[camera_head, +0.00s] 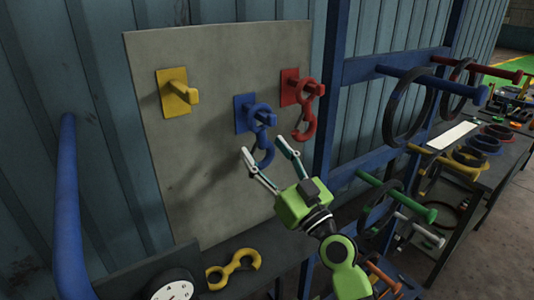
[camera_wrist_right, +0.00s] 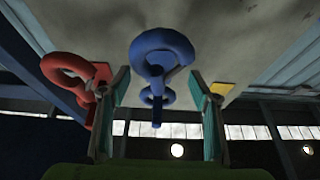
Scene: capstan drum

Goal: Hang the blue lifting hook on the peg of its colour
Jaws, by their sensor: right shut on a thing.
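The blue lifting hook (camera_head: 264,153) is at the blue peg (camera_head: 268,119) on the grey board, its upper ring appearing around the peg, whose tip shows in front. Its lower curve hangs between the fingers of my right gripper (camera_head: 262,147), which is shut on it. In the right wrist view the blue hook (camera_wrist_right: 160,48) is between the two fingers (camera_wrist_right: 160,105); their exact contact is hard to see. The blue peg's square plate (camera_head: 240,112) is partly covered by the hook. My left gripper is not in view.
A red hook (camera_head: 303,128) hangs on the red peg (camera_head: 315,89), close to the right. The yellow peg (camera_head: 190,95) is bare. A yellow hook (camera_head: 233,268) lies below the board beside a dial gauge (camera_head: 172,291). A blue rack (camera_head: 335,110) with rings stands at right.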

